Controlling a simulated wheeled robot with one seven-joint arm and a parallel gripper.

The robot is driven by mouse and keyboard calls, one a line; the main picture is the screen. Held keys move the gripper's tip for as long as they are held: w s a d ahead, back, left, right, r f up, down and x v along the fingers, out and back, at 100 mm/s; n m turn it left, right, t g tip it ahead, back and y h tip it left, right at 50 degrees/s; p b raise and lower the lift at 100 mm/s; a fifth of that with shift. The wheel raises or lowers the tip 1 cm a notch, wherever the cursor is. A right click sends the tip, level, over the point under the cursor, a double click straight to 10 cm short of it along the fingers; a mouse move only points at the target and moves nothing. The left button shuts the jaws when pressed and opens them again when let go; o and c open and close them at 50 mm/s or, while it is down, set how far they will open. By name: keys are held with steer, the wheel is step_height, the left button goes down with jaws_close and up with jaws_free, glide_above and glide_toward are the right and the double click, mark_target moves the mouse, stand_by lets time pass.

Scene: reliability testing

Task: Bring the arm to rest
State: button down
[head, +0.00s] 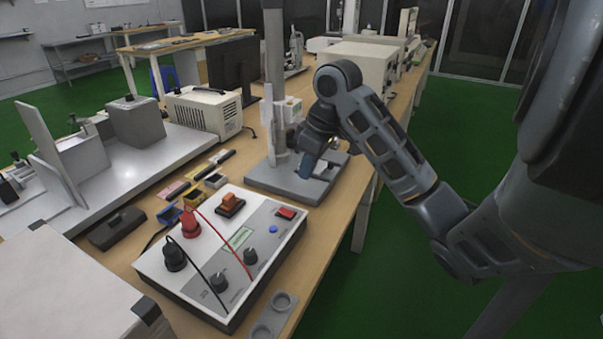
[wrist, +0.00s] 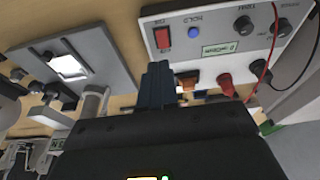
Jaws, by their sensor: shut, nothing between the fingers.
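My arm reaches in from the right in the head view, with its elbow bent over the bench. My gripper (head: 307,166) hangs low over the grey base plate of a test stand (head: 270,183), fingers pointing down. In the wrist view my gripper (wrist: 158,68) has its two dark fingers together with nothing between them. The fingers appear between the test stand plate (wrist: 62,45) and a white control box (wrist: 228,22). I cannot tell whether the fingertips touch anything.
The control box (head: 180,268) with knobs, a red switch and cables stands on the wooden bench near the front. A beige instrument (head: 204,112) and a black monitor (head: 233,70) stand behind. Green floor (head: 460,130) is open to the right of the bench.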

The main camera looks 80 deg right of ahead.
steer(key=shift+s+r, duration=0.15)
steer(key=shift+r, duration=0.15)
steer(key=shift+a, duration=0.1)
stand_by(0.3)
